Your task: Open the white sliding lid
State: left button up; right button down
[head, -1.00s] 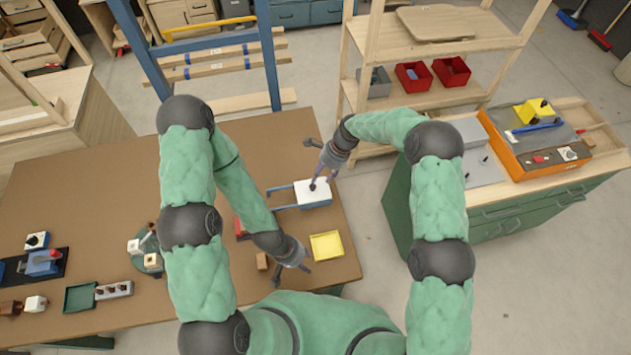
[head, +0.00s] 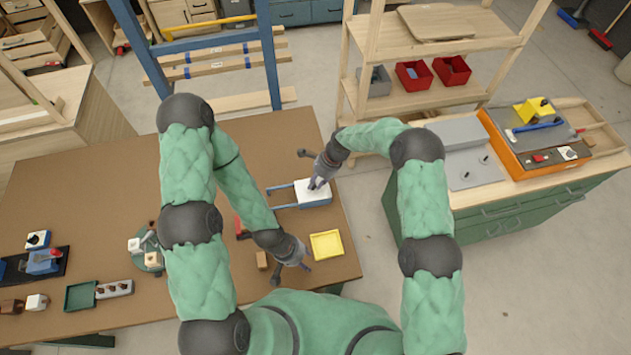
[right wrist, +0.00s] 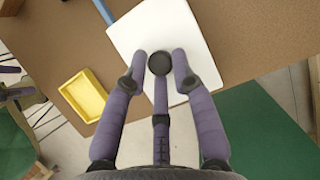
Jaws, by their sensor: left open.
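The white sliding lid (head: 316,198) sits at the right end of a blue frame (head: 284,207) whose two rails run out to the left on the brown table. In the right wrist view, the lid (right wrist: 205,45) carries a round black knob (right wrist: 160,62). My right gripper (head: 317,184) is down at the knob. Its fingers (right wrist: 159,66) stand on either side of the knob, very close to it; whether they press on it I cannot tell. My left gripper (head: 292,277) is open and empty, low over the table's front edge, left of the yellow tray.
A yellow tray (head: 326,244) lies just in front of the lid, also in the right wrist view (right wrist: 84,97). A small brown block (head: 262,260) and a red part (head: 238,227) are near my left forearm. The brown table (head: 110,180) is clear at the back left.

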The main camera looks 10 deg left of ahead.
pick_arm(q)
notch_tip(320, 180, down, 3)
jog(key=b, duration=0.2)
jog(key=shift+r+b, duration=0.15)
jog(key=shift+b, duration=0.25)
pick_arm(e)
jog(key=s+a, duration=0.3)
jog(key=a, duration=0.6)
jog(key=shift+s+a, duration=0.25)
jog(key=shift+s, duration=0.15)
jog(key=c, duration=1.1)
grip_release()
jog(key=shift+o, duration=0.2)
jog(key=shift+r, duration=0.1)
jog(key=v, duration=1.2)
jog(key=shift+d, duration=0.1)
